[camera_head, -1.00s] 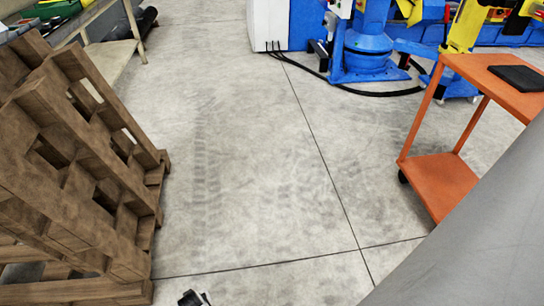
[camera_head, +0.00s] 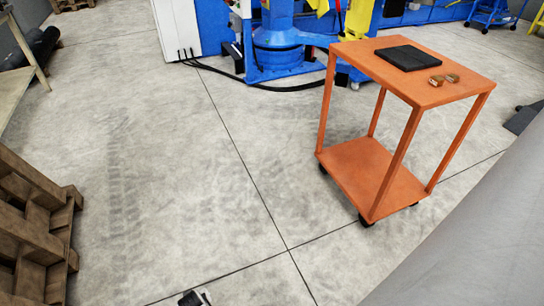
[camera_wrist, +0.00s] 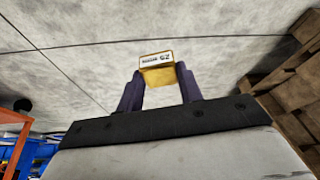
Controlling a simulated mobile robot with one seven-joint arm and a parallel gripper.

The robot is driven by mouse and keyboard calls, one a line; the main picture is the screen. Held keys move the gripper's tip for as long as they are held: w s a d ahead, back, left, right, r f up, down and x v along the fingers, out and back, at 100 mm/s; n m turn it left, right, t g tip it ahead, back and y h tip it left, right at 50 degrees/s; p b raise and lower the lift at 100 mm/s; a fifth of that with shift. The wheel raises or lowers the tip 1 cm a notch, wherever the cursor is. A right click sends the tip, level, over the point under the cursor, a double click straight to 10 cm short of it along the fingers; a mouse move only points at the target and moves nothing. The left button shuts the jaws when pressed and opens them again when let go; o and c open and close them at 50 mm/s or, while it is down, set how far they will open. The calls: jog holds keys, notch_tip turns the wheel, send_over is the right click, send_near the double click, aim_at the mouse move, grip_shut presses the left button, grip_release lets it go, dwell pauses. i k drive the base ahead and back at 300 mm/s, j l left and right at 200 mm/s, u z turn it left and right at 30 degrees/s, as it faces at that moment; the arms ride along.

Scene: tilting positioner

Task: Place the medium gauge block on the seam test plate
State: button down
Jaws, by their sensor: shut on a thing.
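My gripper (camera_wrist: 160,90) is shut on a yellow-gold block (camera_wrist: 158,76) with a white printed label on its end. The fingers hold it from both sides, clear of the floor. I take it for the medium gauge block, but its size against the others is hard to judge. Two small gold blocks (camera_head: 436,81) (camera_head: 452,78) lie on the orange cart (camera_head: 465,85), in front of a black pad (camera_head: 408,58). A blue machine (camera_head: 280,45), perhaps the tilting positioner, stands behind the cart, its upper part cut off. I cannot make out the seam test plate.
Wooden pallets (camera_head: 35,225) stand at the left, with a workbench (camera_head: 20,75) beyond. A black cable (camera_head: 270,86) lies on the floor before the blue machine and white cabinet (camera_head: 178,30). The concrete floor between pallets and cart is clear.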

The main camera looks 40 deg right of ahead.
aim_at(413, 57)
jog(key=l+z, duration=0.3)
jog(key=l, duration=0.55)
jog(key=l+z, duration=0.1)
jog(key=l, duration=1.65)
jog(key=k, duration=0.05)
